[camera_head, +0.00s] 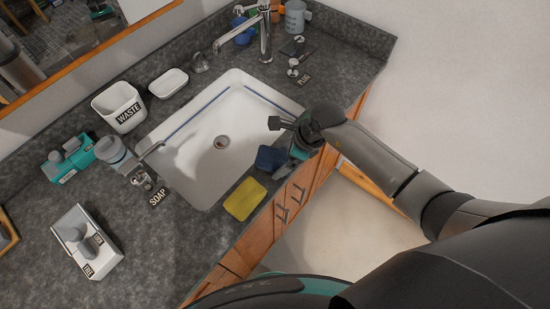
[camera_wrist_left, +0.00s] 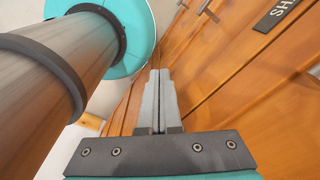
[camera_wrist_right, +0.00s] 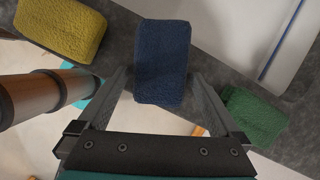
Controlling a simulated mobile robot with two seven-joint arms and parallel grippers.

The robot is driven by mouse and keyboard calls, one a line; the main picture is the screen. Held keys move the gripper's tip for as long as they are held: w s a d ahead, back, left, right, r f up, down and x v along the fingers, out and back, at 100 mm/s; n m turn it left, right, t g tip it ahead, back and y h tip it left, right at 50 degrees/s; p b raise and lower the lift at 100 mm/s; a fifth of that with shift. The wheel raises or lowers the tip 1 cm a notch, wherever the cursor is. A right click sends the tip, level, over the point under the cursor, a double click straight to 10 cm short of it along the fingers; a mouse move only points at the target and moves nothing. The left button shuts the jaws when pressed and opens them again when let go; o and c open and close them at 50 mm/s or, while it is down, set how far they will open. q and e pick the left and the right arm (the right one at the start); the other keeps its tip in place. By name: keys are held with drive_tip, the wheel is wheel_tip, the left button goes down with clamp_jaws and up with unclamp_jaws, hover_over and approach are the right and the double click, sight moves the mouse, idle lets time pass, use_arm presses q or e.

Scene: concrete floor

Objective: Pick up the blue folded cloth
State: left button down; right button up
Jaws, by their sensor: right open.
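The blue folded cloth (camera_head: 270,157) lies on the counter's front edge by the sink. It also shows in the right wrist view (camera_wrist_right: 162,62), between the spread fingers of my right gripper (camera_wrist_right: 162,80). That gripper is open; clear space shows on both sides of the cloth, and I cannot tell the height between them. In the head view my right gripper (camera_head: 287,163) is at the cloth's right side, partly hidden by its own wrist. My left gripper (camera_wrist_left: 158,100) is shut and empty, low in front of the wooden cabinet doors, and outside the head view.
A yellow cloth (camera_head: 245,199) lies left of the blue one; a green cloth (camera_wrist_right: 255,117) lies to its right. The sink (camera_head: 190,170) is behind them. A waste bin (camera_head: 118,108), a soap dispenser (camera_head: 118,155) and a labelled tray (camera_head: 87,242) stand left.

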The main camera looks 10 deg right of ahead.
drive_tip(key=shift+c, duration=0.2)
drive_tip(key=c, duration=1.4)
drive_tip(key=shift+c, duration=0.2)
drive_tip(key=shift+r, duration=0.1)
wheel_tip(320, 180, up, 20)
drive_tip(key=n+g+b, duration=0.4)
drive_tip(key=n+b, duration=0.3)
drive_tip(key=n, duration=0.3)
hover_over(284, 159)
drive_tip(key=s+a, duration=0.1)
drive_tip(key=s, duration=0.1)
wheel_tip(284, 159, down, 5)
drive_tip(key=s+d+f+n+g+h+b, duration=0.2)
drive_tip(key=d+n+b, duration=0.3)
drive_tip(key=n+b, duration=0.4)
drive_tip(key=s+f+n+h, duration=0.1)
drive_tip(key=n, duration=0.3)
drive_tip(key=shift+s+n+g+h, duration=0.3)
drive_tip(key=shift+n+g+h, duration=0.1)
